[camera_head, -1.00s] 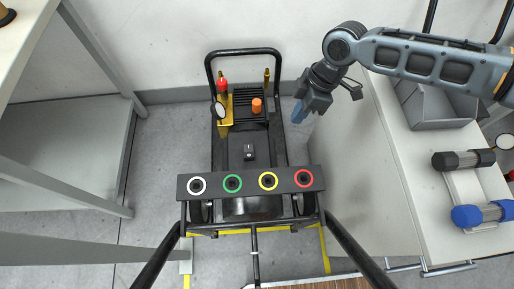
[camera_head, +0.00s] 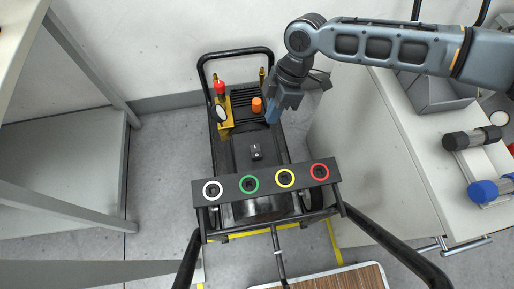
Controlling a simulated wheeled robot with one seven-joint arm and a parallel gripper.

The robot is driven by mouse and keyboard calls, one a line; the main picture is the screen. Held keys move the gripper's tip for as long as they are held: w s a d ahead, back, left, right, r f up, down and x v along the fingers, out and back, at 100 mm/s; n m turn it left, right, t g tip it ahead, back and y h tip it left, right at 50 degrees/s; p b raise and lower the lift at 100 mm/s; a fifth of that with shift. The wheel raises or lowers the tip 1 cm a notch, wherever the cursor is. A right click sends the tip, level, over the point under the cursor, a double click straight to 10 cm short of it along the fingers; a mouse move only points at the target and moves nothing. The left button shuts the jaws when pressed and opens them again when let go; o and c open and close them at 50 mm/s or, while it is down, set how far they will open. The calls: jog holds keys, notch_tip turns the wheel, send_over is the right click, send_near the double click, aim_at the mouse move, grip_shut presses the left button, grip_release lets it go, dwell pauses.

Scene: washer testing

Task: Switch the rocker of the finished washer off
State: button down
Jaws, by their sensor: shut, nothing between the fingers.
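The washer (camera_head: 237,157) is a black wheeled machine with a tubular handle frame, standing on the grey floor in the middle of the head view. Its small black rocker (camera_head: 256,152) with white marks sits on the top cover. My gripper (camera_head: 272,117) has blue fingertips that are shut and empty. It hangs over the washer's right rear side, right of the orange cap (camera_head: 257,104) and up and right of the rocker, apart from the rocker. How high the fingertips are above the cover I cannot tell.
A black bar (camera_head: 265,183) with white, green, yellow and red rings crosses the washer's front. A red knob (camera_head: 219,88) and a gauge (camera_head: 219,114) stand at its left rear. A white counter (camera_head: 440,170) with a grey bin and dumbbell-like cylinders is at right; grey shelving is at left.

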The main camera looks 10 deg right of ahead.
send_near(260, 156)
jog(key=x, duration=0.5)
jog(key=shift+w+a+b, duration=0.1)
jog(key=shift+a+b, duration=0.1)
jog(key=shift+b, duration=0.2)
jog(key=shift+s+f, duration=0.3)
jog(key=shift+f, duration=0.4)
